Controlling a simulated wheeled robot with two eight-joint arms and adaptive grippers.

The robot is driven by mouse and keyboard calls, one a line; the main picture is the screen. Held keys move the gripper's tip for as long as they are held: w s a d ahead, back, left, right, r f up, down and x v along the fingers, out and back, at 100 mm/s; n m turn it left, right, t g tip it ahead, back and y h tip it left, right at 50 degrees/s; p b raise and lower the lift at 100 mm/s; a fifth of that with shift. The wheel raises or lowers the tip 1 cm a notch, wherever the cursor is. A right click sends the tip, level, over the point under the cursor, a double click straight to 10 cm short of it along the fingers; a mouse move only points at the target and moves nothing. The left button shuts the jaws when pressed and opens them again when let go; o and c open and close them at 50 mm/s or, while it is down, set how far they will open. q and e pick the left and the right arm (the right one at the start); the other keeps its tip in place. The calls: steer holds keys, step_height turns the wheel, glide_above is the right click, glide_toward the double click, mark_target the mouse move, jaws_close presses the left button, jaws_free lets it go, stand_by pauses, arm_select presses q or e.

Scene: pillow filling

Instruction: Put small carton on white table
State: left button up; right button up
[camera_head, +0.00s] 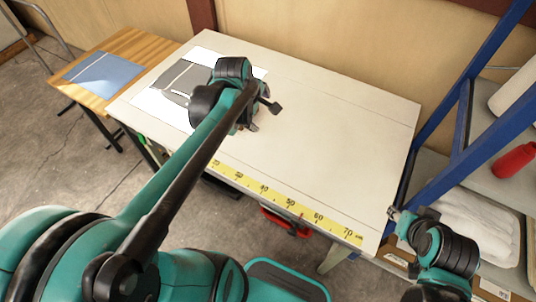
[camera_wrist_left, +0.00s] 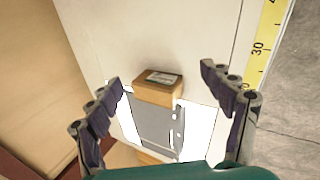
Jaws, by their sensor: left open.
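The small carton (camera_wrist_left: 153,92) is a brown box with a dark label on top. In the left wrist view it stands on the white table (camera_wrist_left: 200,22), between the fingers but beyond their tips, with no visible contact. My left gripper (camera_wrist_left: 162,78) is open; in the head view it hangs over the left part of the white table (camera_head: 340,130), where the gripper (camera_head: 259,116) hides nearly all of the carton. My right gripper (camera_head: 396,214) is by the table's right front corner; its fingers are too small to read.
A yellow ruler strip (camera_head: 265,188) runs along the table's front edge. A wooden table (camera_head: 125,50) with a blue sheet (camera_head: 104,75) adjoins at left. A blue-framed shelf (camera_head: 462,125) with a red bottle (camera_head: 514,160) stands at right. The table's middle and right are clear.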

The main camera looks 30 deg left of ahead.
arm_select(q)
steer(key=s+d+f+m+t, duration=0.1)
steer(key=s+d+m, duration=0.3)
steer(key=m, duration=0.5)
steer(key=s+d+f+m, duration=0.1)
steer(key=s+d+m, duration=0.4)
steer(key=s+m, duration=0.4)
steer(key=shift+d+f+m+t, duration=0.15)
steer(key=shift+d+m+t, duration=0.05)
steer(key=shift+m+t, duration=0.2)
